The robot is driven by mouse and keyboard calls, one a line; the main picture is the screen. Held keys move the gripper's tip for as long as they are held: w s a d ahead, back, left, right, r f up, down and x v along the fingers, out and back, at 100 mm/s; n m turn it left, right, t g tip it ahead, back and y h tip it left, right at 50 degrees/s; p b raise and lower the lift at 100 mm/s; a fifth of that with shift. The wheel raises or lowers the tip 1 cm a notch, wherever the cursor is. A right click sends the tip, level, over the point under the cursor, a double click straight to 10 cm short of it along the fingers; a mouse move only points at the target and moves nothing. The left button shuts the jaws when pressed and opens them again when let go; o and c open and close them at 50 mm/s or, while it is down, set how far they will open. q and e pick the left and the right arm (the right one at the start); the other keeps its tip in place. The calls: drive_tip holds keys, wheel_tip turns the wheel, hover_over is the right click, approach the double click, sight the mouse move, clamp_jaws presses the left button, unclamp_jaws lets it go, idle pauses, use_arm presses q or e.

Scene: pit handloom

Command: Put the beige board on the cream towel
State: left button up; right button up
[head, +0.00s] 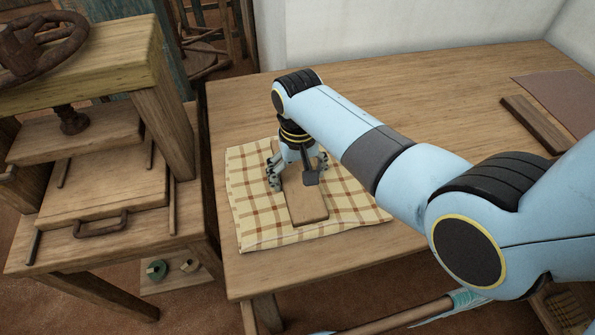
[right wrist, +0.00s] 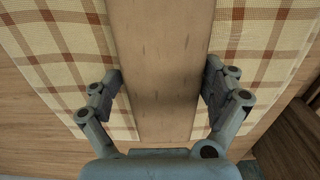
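The beige board (head: 306,204) lies flat on the cream towel (head: 248,190), which has a brown check pattern and is spread on the wooden table. In the right wrist view the board (right wrist: 160,60) runs up the middle, with the towel (right wrist: 70,55) on both sides. My right gripper (head: 297,176) is low over the board. Its fingers (right wrist: 162,88) stand apart on either side of the board, with small gaps showing, so it is open. The far end of the board is partly hidden by the gripper. My left gripper is not in view.
A wooden press (head: 100,195) with a handwheel stands left of the table. A darker plank (head: 535,125) and a brown sheet (head: 560,95) lie at the table's right. The table's middle back is clear. A pole (head: 395,317) crosses in front of the table.

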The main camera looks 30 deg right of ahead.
sight(298, 173)
drive_tip(key=shift+s, duration=0.1)
drive_tip(key=shift+r, duration=0.3)
wheel_tip(298, 173, up, 13)
drive_tip(key=p, duration=0.2)
drive_tip(key=shift+w, duration=0.25)
drive_tip(key=shift+s+f, duration=0.1)
drive_tip(key=shift+f, duration=0.1)
